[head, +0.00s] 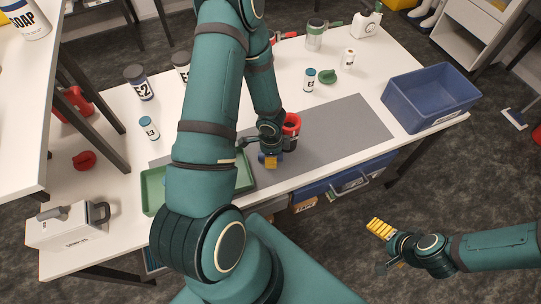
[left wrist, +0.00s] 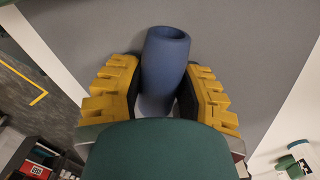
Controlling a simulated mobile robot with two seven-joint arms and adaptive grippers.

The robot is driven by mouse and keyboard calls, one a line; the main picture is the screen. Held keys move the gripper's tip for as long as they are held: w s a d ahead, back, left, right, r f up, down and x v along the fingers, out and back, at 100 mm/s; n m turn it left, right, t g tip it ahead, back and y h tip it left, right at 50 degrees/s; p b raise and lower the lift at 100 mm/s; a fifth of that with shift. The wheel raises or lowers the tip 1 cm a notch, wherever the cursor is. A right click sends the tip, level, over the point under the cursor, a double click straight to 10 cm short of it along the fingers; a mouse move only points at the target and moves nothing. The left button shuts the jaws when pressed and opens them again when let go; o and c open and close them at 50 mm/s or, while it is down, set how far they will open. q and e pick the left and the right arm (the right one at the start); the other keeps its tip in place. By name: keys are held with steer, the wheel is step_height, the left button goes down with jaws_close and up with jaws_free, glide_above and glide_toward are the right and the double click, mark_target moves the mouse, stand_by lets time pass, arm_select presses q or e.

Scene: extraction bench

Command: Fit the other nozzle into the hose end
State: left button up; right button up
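In the left wrist view, a blue hollow tube (left wrist: 166,60) with an open round end lies between the yellow fingers of my left gripper (left wrist: 158,92). Both dark finger pads appear to touch its sides; its lower end is hidden by the green housing. I cannot tell whether it is a nozzle or the hose end. In the head view, my left gripper (head: 270,160) is low over the front of the grey mat, beside a red round piece (head: 292,120). My right gripper (head: 381,229) is off the table at the lower right; its finger gap is not clear.
A green tray (head: 152,193) stands left of my left gripper. A blue bin (head: 430,97) is at the right end of the white table. The grey mat (head: 345,130) is bare to the right. Bottles E2 (head: 140,84) and E3 (head: 149,128) stand left.

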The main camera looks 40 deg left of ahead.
arm_select(q)
jaws_close()
steer(key=shift+r, duration=0.1)
steer(key=shift+r, duration=0.25)
step_height(320, 180, up, 17)
steer(key=p, duration=0.8)
steer(key=shift+r+p, duration=0.15)
steer(key=shift+p, duration=0.2)
